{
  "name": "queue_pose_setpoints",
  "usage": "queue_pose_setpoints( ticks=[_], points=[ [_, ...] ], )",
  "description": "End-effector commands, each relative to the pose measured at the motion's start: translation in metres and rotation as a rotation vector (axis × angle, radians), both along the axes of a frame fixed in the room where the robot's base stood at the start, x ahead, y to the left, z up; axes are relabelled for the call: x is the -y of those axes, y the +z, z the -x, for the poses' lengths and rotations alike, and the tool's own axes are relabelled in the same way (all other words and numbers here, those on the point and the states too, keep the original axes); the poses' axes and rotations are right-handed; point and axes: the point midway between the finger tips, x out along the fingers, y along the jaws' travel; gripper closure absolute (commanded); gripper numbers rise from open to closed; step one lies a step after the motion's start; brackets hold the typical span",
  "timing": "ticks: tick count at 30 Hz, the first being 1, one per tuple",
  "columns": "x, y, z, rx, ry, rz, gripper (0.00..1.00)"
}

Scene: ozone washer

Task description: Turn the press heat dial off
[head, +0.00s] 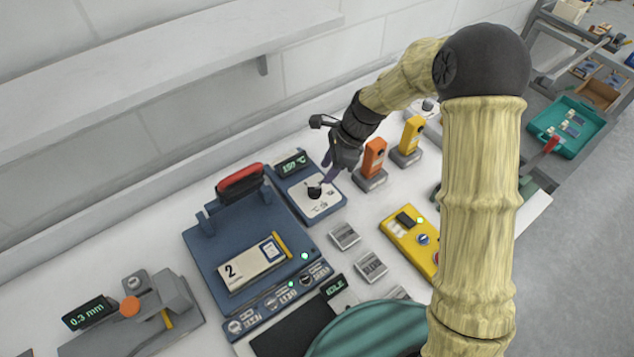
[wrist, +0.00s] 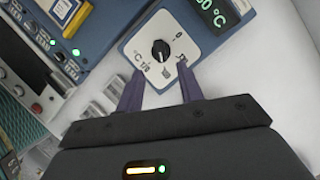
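The heat dial is a black knob (wrist: 160,49) on a white faceplate (wrist: 181,55), on a small blue control box with a green readout; in the head view the knob (head: 315,192) sits right of the press, and the readout (head: 293,166) shows 150 °C. My gripper (wrist: 158,72) is open in the wrist view, its two purple fingers spread apart with nothing between them. The fingertips lie just short of the knob, one to each side of its lower edge. I cannot tell whether they touch the faceplate. In the head view my gripper (head: 330,172) is above the box.
The blue press (head: 205,255) with a red handle (head: 240,180) stands left of the box. An orange device (head: 374,158) and a yellow one (head: 411,135) stand close on the right. A wall shelf (head: 170,60) hangs behind. Grey blocks (head: 344,236) lie in front.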

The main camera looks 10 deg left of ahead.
Motion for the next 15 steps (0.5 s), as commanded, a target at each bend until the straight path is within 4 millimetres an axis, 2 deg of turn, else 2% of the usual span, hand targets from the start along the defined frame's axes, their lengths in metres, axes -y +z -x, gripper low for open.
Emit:
queue_pose_setpoints(
  ticks=[9,15],
  points=[
    [-0.020,-0.051,0.008,-0.003,0.000,0.000,0.63],
    [-0.028,-0.070,0.010,-0.001,0.000,-0.001,0.63]
  ],
)
